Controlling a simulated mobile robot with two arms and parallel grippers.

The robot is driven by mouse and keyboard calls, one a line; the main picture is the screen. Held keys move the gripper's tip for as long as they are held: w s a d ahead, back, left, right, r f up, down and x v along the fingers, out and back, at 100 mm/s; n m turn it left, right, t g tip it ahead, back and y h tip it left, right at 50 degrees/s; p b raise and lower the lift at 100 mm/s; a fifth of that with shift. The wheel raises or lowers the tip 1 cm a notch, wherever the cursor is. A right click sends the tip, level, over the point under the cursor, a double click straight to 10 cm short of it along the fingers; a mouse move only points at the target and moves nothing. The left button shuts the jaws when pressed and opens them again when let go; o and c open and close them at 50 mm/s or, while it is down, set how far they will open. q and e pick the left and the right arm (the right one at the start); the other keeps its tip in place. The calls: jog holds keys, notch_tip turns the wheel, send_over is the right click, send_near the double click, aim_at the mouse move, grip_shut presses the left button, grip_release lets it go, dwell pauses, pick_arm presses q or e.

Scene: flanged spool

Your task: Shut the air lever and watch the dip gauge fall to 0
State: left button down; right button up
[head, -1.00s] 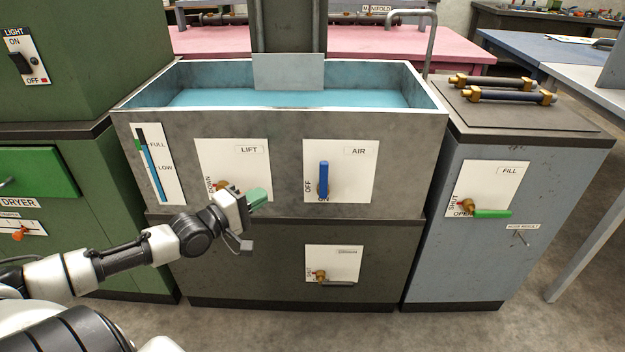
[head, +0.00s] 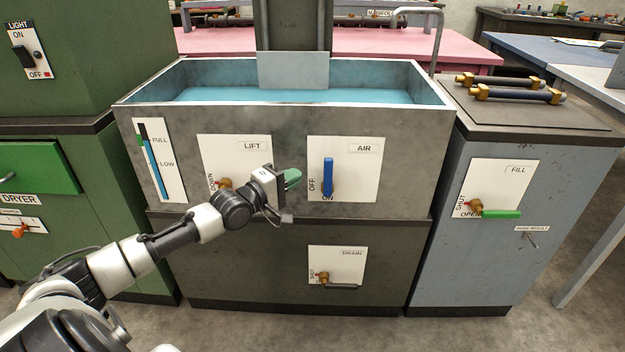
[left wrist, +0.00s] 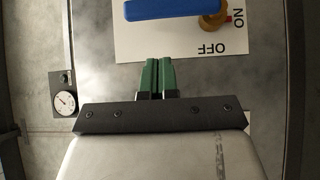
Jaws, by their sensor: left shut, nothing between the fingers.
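The blue air lever (head: 328,175) stands upright on its white AIR plate (head: 361,178), with ON below its pivot and OFF to the left. In the left wrist view the lever (left wrist: 170,9) and its brass pivot (left wrist: 211,22) show at the top, with a red mark toward ON. My left gripper (head: 293,177) is left of the lever, apart from it; its green fingers (left wrist: 159,70) are together and empty. A small round dial (left wrist: 65,103) shows at the left of the wrist view; its label and reading are too small to tell. My right gripper is out of view.
The LIFT plate (head: 232,150) is partly behind my left gripper. A FULL/LOW level strip (head: 160,160) is at the tank's left. The DRAIN valve (head: 322,278) is below, and the FILL valve (head: 495,212) is on the cabinet to the right.

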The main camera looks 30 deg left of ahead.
aim_at(328, 176)
pick_arm(q)
jog(key=w+d, duration=0.3)
jog(key=shift+w+d, duration=0.1)
jog(key=shift+d, duration=0.25)
jog(key=shift+r+p, duration=0.1)
jog(key=shift+p, duration=0.25)
jog(key=shift+d+p, duration=0.15)
jog(key=shift+p, duration=0.35)
jog(key=shift+m, duration=0.3)
